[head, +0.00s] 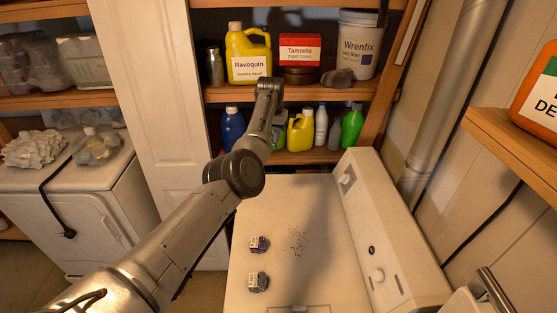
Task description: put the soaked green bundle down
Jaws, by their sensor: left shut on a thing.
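My left gripper (274,130) is beyond my left forearm, in front of the lower shelf and past the far end of the white appliance top. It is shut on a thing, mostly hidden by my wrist. A small green patch (279,138) shows there and appears to be the green bundle; I cannot make out its shape or whether it touches anything. Two small labelled bundles, one purple (259,244) and one grey (258,282), lie on the appliance top (330,215). My right gripper is not in view.
Dark specks (298,240) mark the appliance top, which is otherwise clear right of the bundles. A yellow jug (248,50) and a white bucket (357,45) stand on the upper shelf. Several bottles, including a green one (352,127), line the lower shelf. A raised control panel (385,230) borders the right.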

